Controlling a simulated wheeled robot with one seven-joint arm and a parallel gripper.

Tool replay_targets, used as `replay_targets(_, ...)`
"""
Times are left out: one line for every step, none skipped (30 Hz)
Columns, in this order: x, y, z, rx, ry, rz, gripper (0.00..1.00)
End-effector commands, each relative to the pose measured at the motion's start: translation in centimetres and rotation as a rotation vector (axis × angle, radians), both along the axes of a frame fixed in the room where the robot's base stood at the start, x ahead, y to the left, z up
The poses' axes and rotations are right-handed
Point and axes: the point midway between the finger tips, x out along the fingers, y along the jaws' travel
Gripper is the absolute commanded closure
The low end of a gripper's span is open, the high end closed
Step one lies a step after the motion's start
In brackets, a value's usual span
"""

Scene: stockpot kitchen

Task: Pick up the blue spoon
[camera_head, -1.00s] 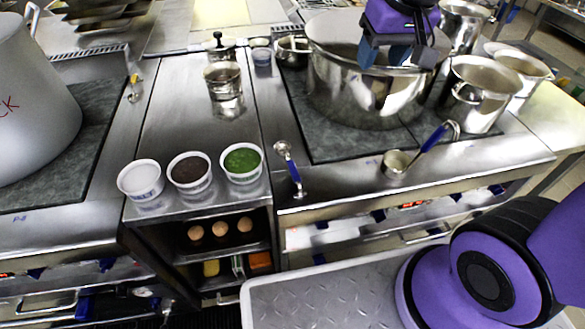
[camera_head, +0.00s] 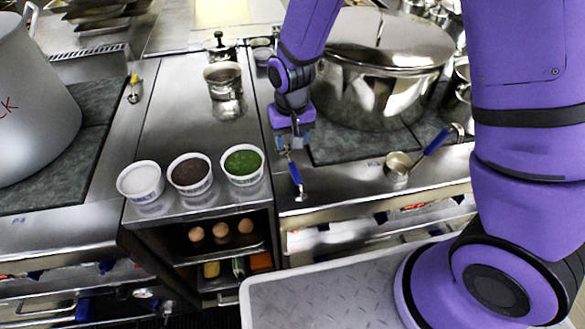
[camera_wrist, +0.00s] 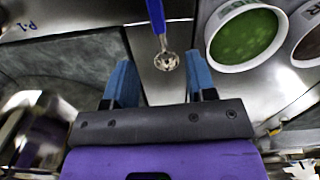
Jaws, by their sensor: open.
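A spoon with a blue handle (camera_head: 296,174) lies on the steel counter by its front edge, right of the bowls. My gripper (camera_head: 293,143) is over its metal end and partly hides it. In the wrist view the blue handle (camera_wrist: 156,14) enters from the top, and the round perforated metal end (camera_wrist: 167,61) shows between the two blue fingertips of my gripper (camera_wrist: 160,72). The fingers are apart and hold nothing. How far above the spoon they are is hard to tell. A second blue-handled utensil, a ladle (camera_head: 398,160), lies farther right.
White bowls with green (camera_head: 243,162), dark (camera_head: 190,174) and white (camera_head: 140,181) contents stand left of the spoon. A large lidded steel pot (camera_head: 372,90) stands close behind to the right. A steel pot (camera_head: 222,77) stands at the back left.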

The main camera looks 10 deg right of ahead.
Motion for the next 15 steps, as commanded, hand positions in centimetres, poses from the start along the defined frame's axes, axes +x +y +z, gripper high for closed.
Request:
replay_targets(-0.1, 0.0, -0.7, -0.002, 0.005, 0.0, 0.49)
replay_targets(-0.1, 0.0, -1.1, -0.002, 0.005, 0.0, 0.49)
replay_targets(-0.1, 0.0, -1.7, -0.002, 0.005, 0.0, 0.49)
replay_targets(-0.1, 0.0, -2.2, -0.003, 0.006, 0.0, 0.49)
replay_targets(-0.1, 0.0, -2.6, -0.002, 0.005, 0.0, 0.49)
replay_targets(-0.1, 0.0, -3.1, -0.002, 0.005, 0.0, 0.49)
replay_targets(-0.1, 0.0, -3.5, -0.002, 0.005, 0.0, 0.49)
replay_targets(-0.1, 0.0, -3.8, -0.001, 0.004, 0.0, 0.49)
replay_targets(-0.1, 0.0, -4.3, -0.001, 0.003, 0.0, 0.49)
replay_targets(-0.1, 0.0, -4.5, -0.001, 0.004, 0.0, 0.49)
replay_targets(-0.1, 0.0, -4.7, -0.001, 0.003, 0.0, 0.49)
replay_targets(-0.1, 0.0, -4.9, -0.001, 0.002, 0.0, 0.49)
replay_targets(0.0, 0.0, -5.0, -0.001, 0.002, 0.0, 0.49)
replay_targets(0.0, 0.0, -5.1, 0.0, 0.001, 0.0, 0.49)
replay_targets(0.0, 0.0, -5.3, 0.0, 0.001, 0.0, 0.49)
